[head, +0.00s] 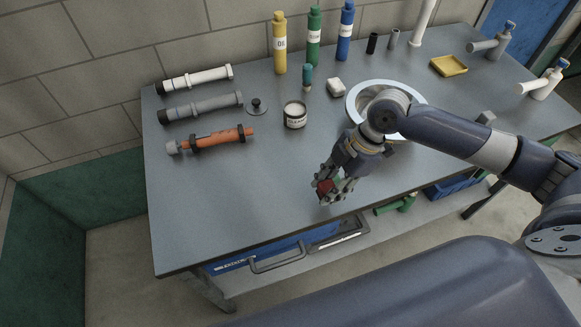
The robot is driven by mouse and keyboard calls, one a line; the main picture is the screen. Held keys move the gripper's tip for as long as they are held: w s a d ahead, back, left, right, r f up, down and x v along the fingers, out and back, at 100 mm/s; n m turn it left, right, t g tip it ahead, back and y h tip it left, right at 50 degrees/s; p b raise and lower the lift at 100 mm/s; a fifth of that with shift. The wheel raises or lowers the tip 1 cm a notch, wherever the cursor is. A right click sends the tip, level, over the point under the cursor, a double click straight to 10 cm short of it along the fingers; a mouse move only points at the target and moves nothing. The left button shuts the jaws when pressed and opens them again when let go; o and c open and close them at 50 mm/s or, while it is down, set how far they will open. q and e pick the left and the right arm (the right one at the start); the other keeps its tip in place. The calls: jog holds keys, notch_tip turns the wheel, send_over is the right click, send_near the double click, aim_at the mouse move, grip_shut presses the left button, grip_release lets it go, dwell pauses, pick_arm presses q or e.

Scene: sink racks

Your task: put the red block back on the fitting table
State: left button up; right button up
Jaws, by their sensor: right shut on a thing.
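The red block (325,187) is between the fingers of my right gripper (327,190), which is shut on it. The fingers hide most of the block. The gripper is over the front part of the grey fitting table (230,220); I cannot tell whether the block touches the top. My left gripper is not in view.
A round sink (357,95) lies behind my right arm. Bottles (314,38) line the wall. The table's front left is clear.

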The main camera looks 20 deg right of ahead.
jog(key=w+a+p, duration=0.1)
jog(key=w, duration=0.2)
jog(key=w+a, duration=0.2)
jog(key=w, duration=0.1)
jog(key=w+a+p, duration=0.1)
jog(key=w+a, duration=0.1)
jog(key=w, duration=0.1)
jog(key=shift+w+a+f+p, duration=0.2)
jog(key=shift+w+f+p, duration=0.15)
jog(key=shift+w+f, duration=0.05)
jog(key=shift+w+a+f, duration=0.15)
jog(key=shift+w+a, duration=0.15)
jog(key=shift+w, duration=0.2)
notch_tip(320, 180, down, 3)
jog(key=shift+r+p, duration=0.2)
jog(key=shift+p, duration=0.65)
jog(key=shift+f, duration=0.5)
jog(key=shift+f, duration=0.15)
jog(key=o, duration=1)
jog(key=shift+o, duration=0.2)
